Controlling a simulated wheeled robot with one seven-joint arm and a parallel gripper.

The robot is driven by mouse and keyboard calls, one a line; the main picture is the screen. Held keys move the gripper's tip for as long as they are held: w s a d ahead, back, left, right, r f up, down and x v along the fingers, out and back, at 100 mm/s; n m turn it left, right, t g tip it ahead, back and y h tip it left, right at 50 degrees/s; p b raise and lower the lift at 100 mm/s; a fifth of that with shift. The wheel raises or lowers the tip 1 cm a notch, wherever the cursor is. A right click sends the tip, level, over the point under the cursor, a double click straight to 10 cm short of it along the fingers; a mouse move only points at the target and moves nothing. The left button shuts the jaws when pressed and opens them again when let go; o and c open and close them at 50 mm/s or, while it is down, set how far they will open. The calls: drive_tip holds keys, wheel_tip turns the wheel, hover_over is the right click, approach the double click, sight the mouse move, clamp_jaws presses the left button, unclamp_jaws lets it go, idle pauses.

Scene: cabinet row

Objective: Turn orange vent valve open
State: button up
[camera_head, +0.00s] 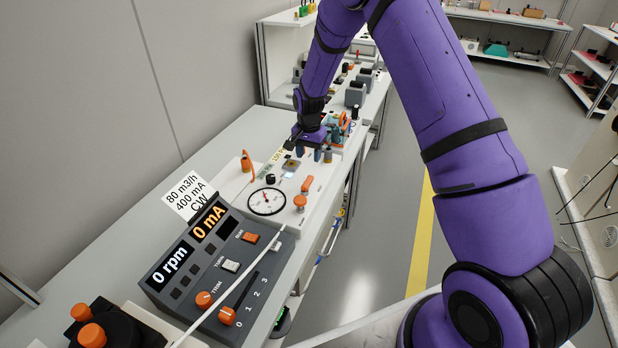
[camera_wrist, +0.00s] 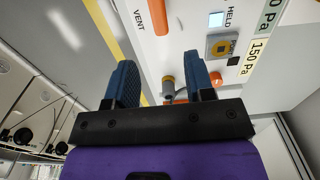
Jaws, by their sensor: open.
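An orange lever (camera_head: 307,184) sits on the white panel, right of a round dial, with a round orange knob (camera_head: 299,202) by it. In the wrist view an orange bar (camera_wrist: 154,38) beside the printed word VENT runs up to the top edge, so its far end is cut off. My gripper (camera_head: 322,155) is open beyond the lever, over the far part of the panel. In the wrist view its two blue fingers (camera_wrist: 160,65) are apart.
A grey console (camera_head: 214,257) with readouts stands nearer. More devices line the bench beyond. The floor to the right is open.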

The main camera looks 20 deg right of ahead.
sight(309, 178)
wheel_tip(309, 178, down, 10)
drive_tip(key=shift+r, duration=0.1)
idle(0.4)
clamp_jaws()
